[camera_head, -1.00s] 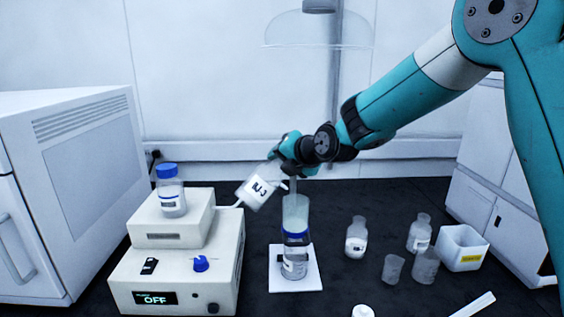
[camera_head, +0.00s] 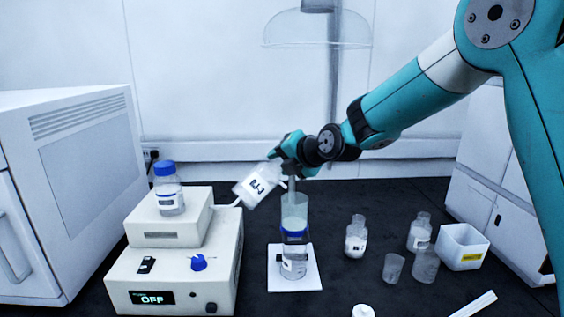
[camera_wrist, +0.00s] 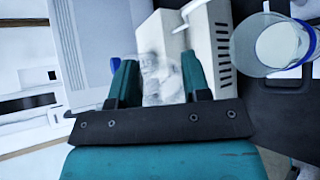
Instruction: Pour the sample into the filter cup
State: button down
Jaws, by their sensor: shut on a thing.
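My gripper (camera_head: 283,170) is shut on a clear labelled bottle (camera_head: 256,186), held tilted above and to the left of the filter cup. The bottle also shows blurred between the fingers in the wrist view (camera_wrist: 162,78). The clear filter cup (camera_head: 294,211) stands upright on a blue-collared glass receiver (camera_head: 294,264), on a white square plate (camera_head: 311,277). In the wrist view the round cup opening (camera_wrist: 272,44) lies to the right of the fingers, with pale content inside. I cannot tell whether liquid is leaving the bottle.
A pump unit (camera_head: 180,275) reading OFF, with a blue-capped bottle (camera_head: 168,190) on top, stands left. Small bottles (camera_head: 356,238), clear beakers (camera_head: 394,268) and a white bin (camera_head: 462,248) stand right. A white box-like appliance (camera_head: 70,190) borders the left.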

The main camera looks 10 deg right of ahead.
jog(key=shift+d+f+m+b, duration=0.1)
jog(key=shift+f+m+b, duration=0.3)
jog(key=shift+b, duration=0.5)
jog(key=shift+f+y, duration=0.1)
jog(key=shift+y, duration=0.2)
jog(key=shift+w+d+f+b, duration=0.15)
jog(key=shift+f+b, duration=0.25)
jog(key=shift+b, duration=0.3)
jog(key=shift+m+y, duration=0.3)
jog(key=shift+f, duration=0.1)
jog(key=shift+d+f+b, duration=0.1)
jog(key=shift+f+b, duration=0.3)
jog(key=shift+b, duration=0.45)
jog(key=shift+m+y, duration=0.3)
